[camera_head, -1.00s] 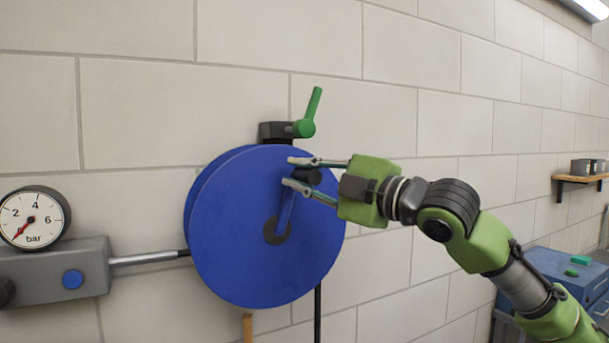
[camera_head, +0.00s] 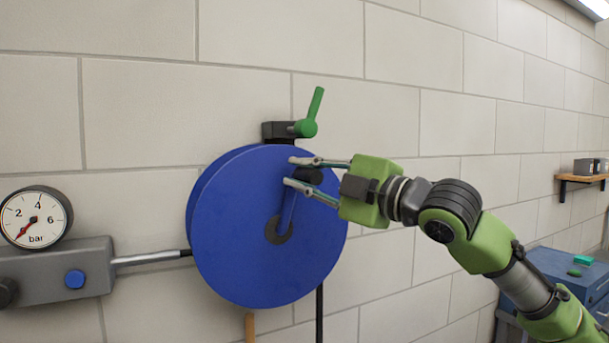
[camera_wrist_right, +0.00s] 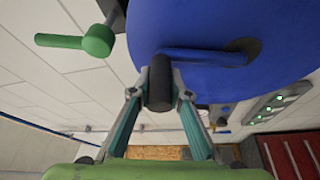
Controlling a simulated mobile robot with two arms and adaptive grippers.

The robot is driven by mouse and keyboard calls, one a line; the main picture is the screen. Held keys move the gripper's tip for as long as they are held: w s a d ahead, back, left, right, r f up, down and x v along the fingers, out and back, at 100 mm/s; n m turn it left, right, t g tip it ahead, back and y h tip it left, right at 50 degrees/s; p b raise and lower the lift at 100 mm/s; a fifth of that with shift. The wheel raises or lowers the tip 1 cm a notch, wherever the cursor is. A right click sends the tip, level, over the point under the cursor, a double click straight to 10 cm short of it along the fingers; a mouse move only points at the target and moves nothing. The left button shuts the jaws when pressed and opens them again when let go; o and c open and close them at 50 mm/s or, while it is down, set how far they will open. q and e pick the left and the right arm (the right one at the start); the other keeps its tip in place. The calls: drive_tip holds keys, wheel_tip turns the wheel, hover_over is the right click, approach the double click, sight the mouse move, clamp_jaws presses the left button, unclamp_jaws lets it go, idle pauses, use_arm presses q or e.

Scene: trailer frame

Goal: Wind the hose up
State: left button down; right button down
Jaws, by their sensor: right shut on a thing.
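The blue hose reel (camera_head: 240,240) is mounted on the wall, its round face towards me. A blue crank arm (camera_head: 289,212) runs from the dark hub up to a black handle knob (camera_head: 310,175). My right gripper (camera_head: 293,172) has its two fingers around this knob. In the right wrist view the black knob (camera_wrist_right: 160,82) sits between the fingertips (camera_wrist_right: 160,97), and the gripper is shut on it. A black hose (camera_head: 319,312) hangs below the reel. My left gripper is not in view.
A green lever (camera_head: 312,112) on a dark bracket stands just above the reel. At left are a pressure gauge (camera_head: 35,218) and a grey box (camera_head: 60,272) with a blue button, joined to the reel by a pipe. A blue cabinet (camera_head: 560,280) and a shelf (camera_head: 583,179) are at right.

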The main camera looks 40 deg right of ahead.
drive_tip(key=shift+w+a+f, duration=0.1)
drive_tip(key=shift+a+f, duration=0.1)
drive_tip(key=shift+f, duration=0.15)
drive_tip(key=c, duration=2.2)
unclamp_jaws()
drive_tip(key=o, duration=0.3)
drive_tip(key=shift+a, duration=0.1)
drive_tip(key=shift+w+a+r, duration=0.1)
drive_tip(key=shift+a+r, duration=0.1)
drive_tip(key=shift+s+d, duration=0.25)
drive_tip(key=shift+s, duration=0.1)
drive_tip(key=s, duration=0.3)
drive_tip(key=s+f, duration=0.1)
drive_tip(key=s, duration=0.3)
drive_tip(key=s+d, duration=0.1)
drive_tip(key=s, duration=0.3)
drive_tip(key=shift+s+d+f, duration=0.1)
drive_tip(key=shift+f, duration=0.05)
